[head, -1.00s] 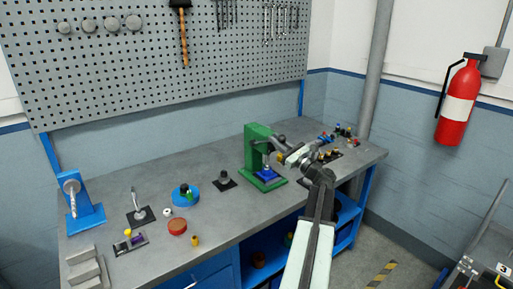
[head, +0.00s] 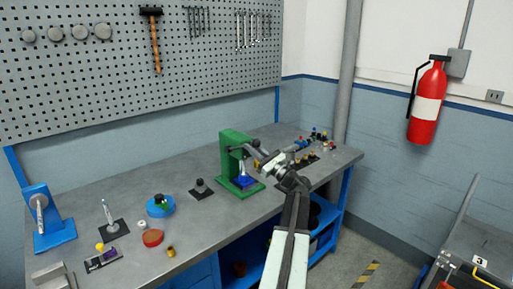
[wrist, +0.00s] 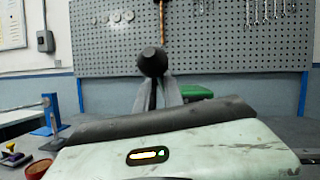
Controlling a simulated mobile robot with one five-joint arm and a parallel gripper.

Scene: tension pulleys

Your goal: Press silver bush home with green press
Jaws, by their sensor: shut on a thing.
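The green press (head: 231,158) stands on the bench, right of its middle, with a blue fixture (head: 244,182) on its base. A grey lever runs from the press head toward my gripper (head: 261,163). In the wrist view my gripper (wrist: 157,92) is shut on a dark round knob (wrist: 153,62), which looks like the lever's end. Part of the press's green top (wrist: 196,92) shows behind the fingers. A small silvery shape sits under the press head above the blue fixture. I cannot tell whether it is the silver bush or the ram.
Small coloured parts (head: 311,140) lie on the bench right of the press. A dark block with a post (head: 201,189), a blue round dish (head: 160,207) and a red dish (head: 153,238) stand to its left. A pegboard (head: 90,75) hangs behind.

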